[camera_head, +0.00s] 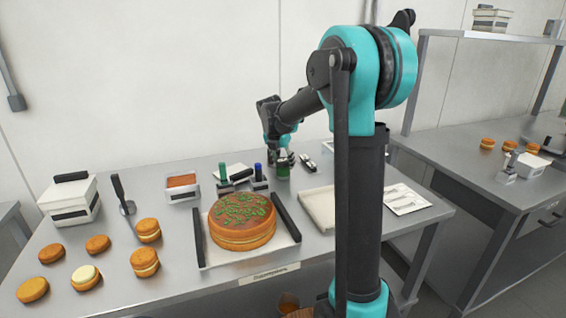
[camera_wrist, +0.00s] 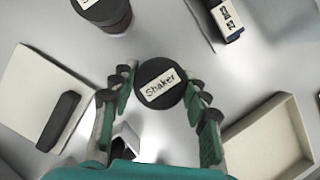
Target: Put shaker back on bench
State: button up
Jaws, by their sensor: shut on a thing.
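The shaker (camera_wrist: 161,84) has a round dark lid with a white "Shaker" label and lies between my fingers in the wrist view. In the head view its greenish body (camera_head: 283,171) shows below my gripper (camera_head: 282,157), at the back of the bench. My gripper (camera_wrist: 159,90) is shut on the shaker, one finger on each side. The shaker looks upright, at or very close to the surface of the steel bench (camera_head: 180,239); I cannot tell if its base touches. Its lid is hidden by my gripper in the head view.
A green-topped cake (camera_head: 241,221) sits on a tray in front. A pale empty tray (camera_head: 317,207) lies to the right. A dark-lidded container (camera_wrist: 103,12) and white box (camera_wrist: 45,95) are near in the wrist view.

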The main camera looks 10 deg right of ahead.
jog(key=o, duration=1.2)
jog(key=shift+o, duration=0.2)
jog(key=v, duration=1.2)
